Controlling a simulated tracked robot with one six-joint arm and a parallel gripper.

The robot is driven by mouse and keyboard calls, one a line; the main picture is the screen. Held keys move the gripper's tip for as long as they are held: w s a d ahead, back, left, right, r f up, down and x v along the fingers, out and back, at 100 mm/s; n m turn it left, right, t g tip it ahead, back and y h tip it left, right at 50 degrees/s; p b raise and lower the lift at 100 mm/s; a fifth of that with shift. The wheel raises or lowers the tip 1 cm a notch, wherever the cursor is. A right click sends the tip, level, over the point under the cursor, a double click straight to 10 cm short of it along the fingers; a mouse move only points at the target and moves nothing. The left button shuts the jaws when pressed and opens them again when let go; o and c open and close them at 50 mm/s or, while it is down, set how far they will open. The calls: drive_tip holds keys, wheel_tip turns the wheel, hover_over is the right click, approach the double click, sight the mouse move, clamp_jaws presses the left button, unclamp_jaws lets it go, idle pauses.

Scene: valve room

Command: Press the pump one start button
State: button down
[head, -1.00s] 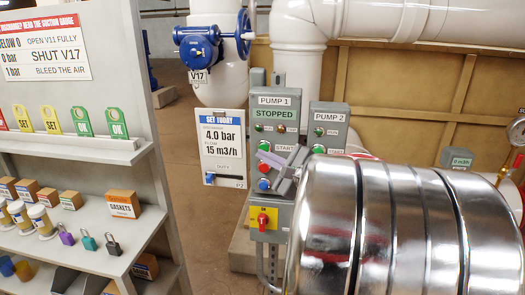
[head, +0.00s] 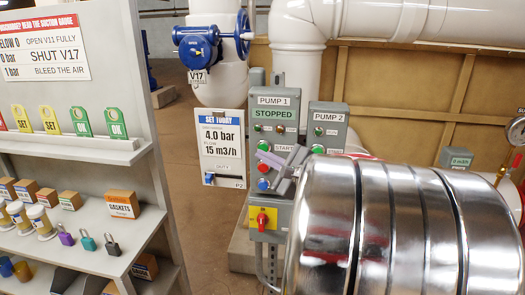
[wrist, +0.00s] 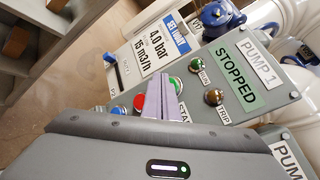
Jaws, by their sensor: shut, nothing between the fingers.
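The grey pump 1 panel (head: 289,101) stands upright, its green display (head: 272,113) reading STOPPED. A green button (head: 263,146) beside the START label is on its lower left, with a red button (head: 263,167) and a blue one (head: 264,184) below. In the wrist view the green button (wrist: 177,84) is partly hidden by my gripper (wrist: 162,82), whose grey-purple fingers are shut and empty. The fingertips are just beside it, between it and the red button (wrist: 140,101); I cannot tell whether they touch anything. The START label is partly covered there.
The pump 2 panel (head: 327,117) is close on the right. A yellow plate with a red switch (head: 263,219) is below the buttons. A SET TODAY sign (head: 221,150) hangs on the left. A shelf (head: 75,148) with tags, boxes and padlocks fills the left side.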

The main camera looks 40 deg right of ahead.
drive_tip(key=shift+w+d, duration=0.1)
idle(0.5)
drive_tip(key=shift+w+d, duration=0.2)
drive_tip(key=shift+d, duration=0.05)
drive_tip(key=shift+w+d, duration=0.25)
drive_tip(key=shift+d, duration=0.1)
idle(1.0)
drive_tip(key=shift+s+a, duration=0.1)
drive_tip(key=shift+a, duration=0.05)
idle(0.3)
drive_tip(key=shift+s+a, duration=0.4)
drive_tip(key=shift+a, duration=0.15)
drive_tip(key=s+a, duration=0.1)
drive_tip(key=a, duration=0.1)
drive_tip(key=s+a, duration=0.2)
idle(0.7)
idle(0.7)
